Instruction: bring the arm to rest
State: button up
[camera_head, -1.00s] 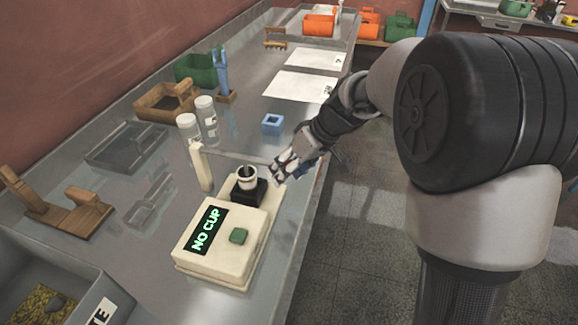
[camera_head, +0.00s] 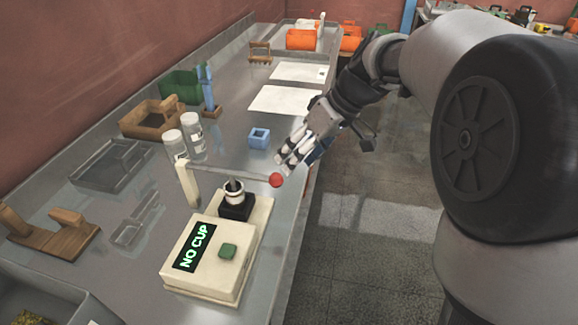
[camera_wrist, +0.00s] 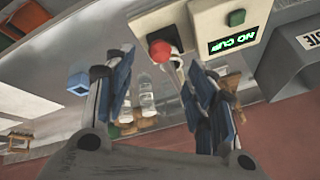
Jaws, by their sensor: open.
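My gripper (camera_head: 287,163) is open and empty, above the right edge of the steel bench, near the powder filler (camera_head: 208,258). In the wrist view my gripper (camera_wrist: 165,75) has its two blue-padded fingers wide apart, with nothing between them touching either one. The filler is cream-coloured, with a green button and a screen that reads NO CUP. A red ball-shaped knob (camera_head: 276,180) ends the filler's lever, just below my fingertips in the head view. The knob also shows in the wrist view (camera_wrist: 160,51). I cannot tell if a finger touches it.
Two clear bottles (camera_head: 192,134), a blue block (camera_head: 259,138), a wooden caddy (camera_head: 152,118) and a green bin (camera_head: 183,85) stand on the bench. White sheets (camera_head: 284,98) lie farther back. A grey bin (camera_head: 40,300) is at the lower left. The floor right of the bench is clear.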

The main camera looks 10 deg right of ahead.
jog(key=shift+s+d+r, duration=0.1)
jog(key=shift+d+r, duration=0.1)
jog(key=shift+r, duration=0.2)
jog(key=s+d+f+m+t+h, duration=0.1)
jog(key=s+d+m+h, duration=0.1)
jog(key=s, duration=1.1)
jog(key=s+d+f+m+t+h, duration=0.1)
jog(key=s+d+m+h, duration=0.2)
jog(key=s, duration=1.1)
jog(key=shift+d+f+m+h, duration=0.3)
jog(key=shift+m, duration=0.8)
